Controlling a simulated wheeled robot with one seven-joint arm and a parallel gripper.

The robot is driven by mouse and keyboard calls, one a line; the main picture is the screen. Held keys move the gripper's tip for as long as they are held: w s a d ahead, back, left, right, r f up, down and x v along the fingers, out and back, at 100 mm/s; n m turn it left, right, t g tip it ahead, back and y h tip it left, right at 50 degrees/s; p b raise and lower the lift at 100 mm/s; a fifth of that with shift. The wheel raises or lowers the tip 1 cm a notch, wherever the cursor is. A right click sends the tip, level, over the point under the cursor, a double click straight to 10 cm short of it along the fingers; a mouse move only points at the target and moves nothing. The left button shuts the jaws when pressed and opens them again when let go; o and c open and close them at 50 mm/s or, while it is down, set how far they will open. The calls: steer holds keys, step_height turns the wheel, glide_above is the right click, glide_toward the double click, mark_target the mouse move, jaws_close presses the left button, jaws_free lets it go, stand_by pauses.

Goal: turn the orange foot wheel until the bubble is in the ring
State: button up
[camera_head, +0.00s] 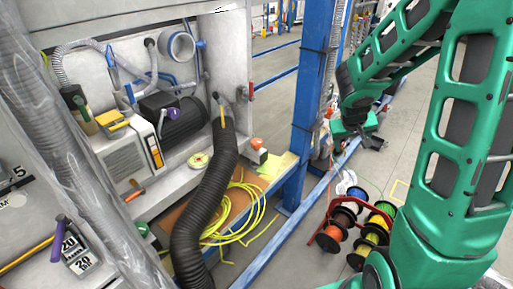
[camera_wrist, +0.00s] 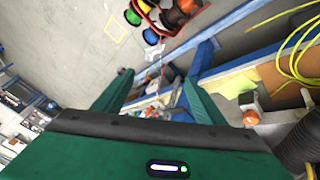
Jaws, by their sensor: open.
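A small orange round part (camera_head: 256,143) sits on a grey block at the right end of the bench shelf; I cannot tell whether it is the foot wheel. It also shows in the wrist view (camera_wrist: 251,118), right of my fingers. A small pale green-yellow disc (camera_head: 199,160) lies on the shelf to its left; no bubble or ring can be made out on it. My gripper (camera_head: 374,142) is beyond the blue post, right of the shelf and apart from the orange part. In the wrist view my gripper (camera_wrist: 158,84) has its fingers wide apart with nothing held.
A thick black hose (camera_head: 205,195) hangs in front of the shelf. Yellow cable (camera_head: 237,215) lies coiled below it. A blue post (camera_head: 312,100) stands between shelf and gripper. A rack of coloured cable spools (camera_head: 352,228) stands on the floor. Open floor lies beyond.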

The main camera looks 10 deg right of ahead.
steer(key=w+a+f+n+t, duration=0.2)
steer(key=w+a+f, duration=0.1)
steer(key=w+f, duration=0.55)
steer(key=m+t+y, duration=0.1)
steer(key=t+y, duration=0.1)
steer(key=t, duration=1)
glide_toward(256, 146)
steer(key=w, duration=0.3)
steer(key=w+d, duration=0.1)
steer(key=w, duration=0.4)
steer(key=shift+w+d+r, duration=0.1)
steer(key=shift+w+d, duration=0.2)
steer(key=shift+w, duration=0.1)
steer(key=shift+w+d, duration=0.25)
steer(key=shift+w, duration=0.9)
steer(key=shift+c, duration=0.6)
steer(key=c, duration=0.9)
